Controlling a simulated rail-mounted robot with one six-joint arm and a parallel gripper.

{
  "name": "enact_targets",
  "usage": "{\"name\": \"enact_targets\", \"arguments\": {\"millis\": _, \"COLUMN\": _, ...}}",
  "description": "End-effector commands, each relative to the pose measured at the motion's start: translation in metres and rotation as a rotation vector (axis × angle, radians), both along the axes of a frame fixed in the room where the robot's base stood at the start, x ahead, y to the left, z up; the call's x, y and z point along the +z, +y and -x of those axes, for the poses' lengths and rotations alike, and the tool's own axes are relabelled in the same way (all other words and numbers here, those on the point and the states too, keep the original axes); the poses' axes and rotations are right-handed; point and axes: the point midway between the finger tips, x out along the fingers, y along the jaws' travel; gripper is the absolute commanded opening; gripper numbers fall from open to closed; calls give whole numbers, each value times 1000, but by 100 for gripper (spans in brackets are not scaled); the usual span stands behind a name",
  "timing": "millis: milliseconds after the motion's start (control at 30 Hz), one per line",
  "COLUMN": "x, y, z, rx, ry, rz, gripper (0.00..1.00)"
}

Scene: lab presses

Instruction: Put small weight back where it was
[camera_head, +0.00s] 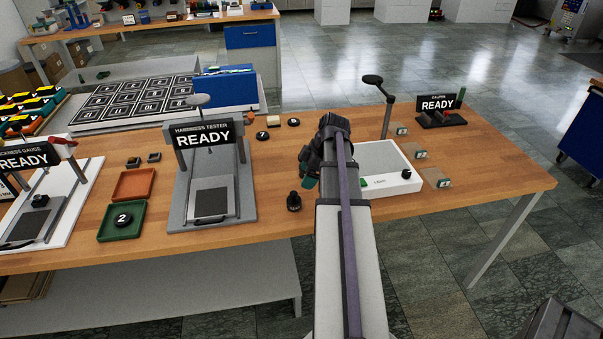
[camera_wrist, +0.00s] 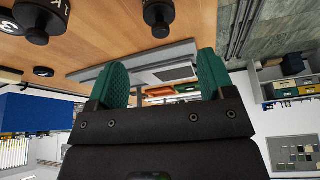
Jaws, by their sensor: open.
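A black knobbed weight (camera_head: 293,201) stands upright on the wooden table, left of my arm. In the wrist view, which looks upside down, two black knobbed weights show at the top: one near the middle (camera_wrist: 158,18) and a larger-looking one with a partly cut-off label (camera_wrist: 42,18) at the left. Only one shows clearly in the head view; my arm may hide the other. My gripper (camera_head: 309,172) is low over the table, beside the white scale (camera_head: 385,170). Its green fingers (camera_wrist: 165,80) are apart, with no object held between them.
The hardness tester (camera_head: 205,205) stands left, with a green tray (camera_head: 106,232) and orange tray (camera_head: 133,184) beyond it. Small dark pucks (camera_head: 262,136) lie behind the weight. The caliper stand (camera_head: 437,118) is right. The table's front strip near the weight is clear.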

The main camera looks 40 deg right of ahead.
Motion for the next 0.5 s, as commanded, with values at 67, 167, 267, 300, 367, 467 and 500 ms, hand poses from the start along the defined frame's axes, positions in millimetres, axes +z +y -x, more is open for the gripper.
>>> {"name": "enact_targets", "arguments": {"millis": 67, "x": 1, "y": 0, "z": 0, "rx": 0, "ry": 0, "rz": 0, "gripper": 75}}
{"name": "enact_targets", "arguments": {"millis": 167, "x": -1, "y": 0, "z": 0, "rx": 0, "ry": 0, "rz": 0, "gripper": 75}}
{"name": "enact_targets", "arguments": {"millis": 267, "x": -1, "y": 11, "z": -2, "rx": -11, "ry": 15, "rz": -3, "gripper": 75}}
{"name": "enact_targets", "arguments": {"millis": 300, "x": -2, "y": 26, "z": -5, "rx": -30, "ry": 38, "rz": -6, "gripper": 75}}
{"name": "enact_targets", "arguments": {"millis": 367, "x": -4, "y": 65, "z": -12, "rx": -85, "ry": 95, "rz": -8, "gripper": 75}}
{"name": "enact_targets", "arguments": {"millis": 467, "x": -9, "y": 158, "z": -17, "rx": -244, "ry": 227, "rz": 12, "gripper": 75}}
{"name": "enact_targets", "arguments": {"millis": 500, "x": -10, "y": 196, "z": -13, "rx": -324, "ry": 275, "rz": 33, "gripper": 75}}
